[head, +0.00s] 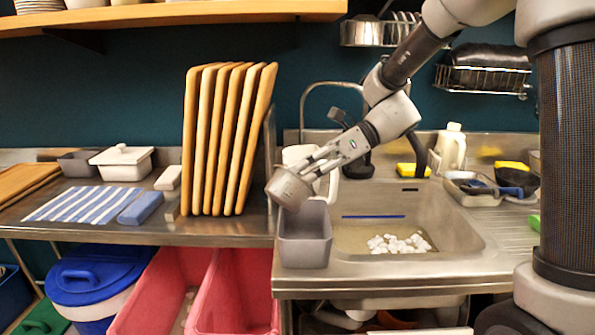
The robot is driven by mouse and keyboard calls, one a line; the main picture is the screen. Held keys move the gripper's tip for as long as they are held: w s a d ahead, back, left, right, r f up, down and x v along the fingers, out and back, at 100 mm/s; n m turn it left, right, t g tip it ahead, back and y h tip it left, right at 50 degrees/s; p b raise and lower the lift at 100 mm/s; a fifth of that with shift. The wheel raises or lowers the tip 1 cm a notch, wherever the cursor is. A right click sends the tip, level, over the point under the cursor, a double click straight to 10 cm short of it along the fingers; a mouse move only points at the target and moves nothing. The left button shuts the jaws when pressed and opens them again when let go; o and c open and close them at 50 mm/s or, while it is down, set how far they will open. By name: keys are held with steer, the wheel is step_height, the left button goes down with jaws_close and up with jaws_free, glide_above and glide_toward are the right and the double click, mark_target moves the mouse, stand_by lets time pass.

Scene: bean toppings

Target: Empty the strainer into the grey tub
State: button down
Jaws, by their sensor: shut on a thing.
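My gripper (312,168) reaches in from the upper right and is shut on a grey-brown, cup-shaped strainer (288,189). The strainer is tilted and hangs just above the grey tub (304,253), over its left back part. Its inside does not show clearly, so I cannot tell what it holds. The grey tub stands upright on the steel counter at the left edge of the sink. Its floor is mostly hidden by its front wall.
A pile of white pieces (398,243) lies in the sink basin (455,228), near a blue strip (373,217). Upright wooden boards (225,140) stand left of the strainer. A white container (300,153) is behind my gripper. A tap (333,84) arches behind.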

steer(key=w+d+f+m+g+y, duration=0.3)
steer(key=f+y, duration=0.2)
steer(key=y, duration=0.3)
steer(key=shift+f+m, duration=0.25)
steer(key=shift+m, duration=0.15)
steer(key=shift+r, duration=0.1)
stand_by(1.6)
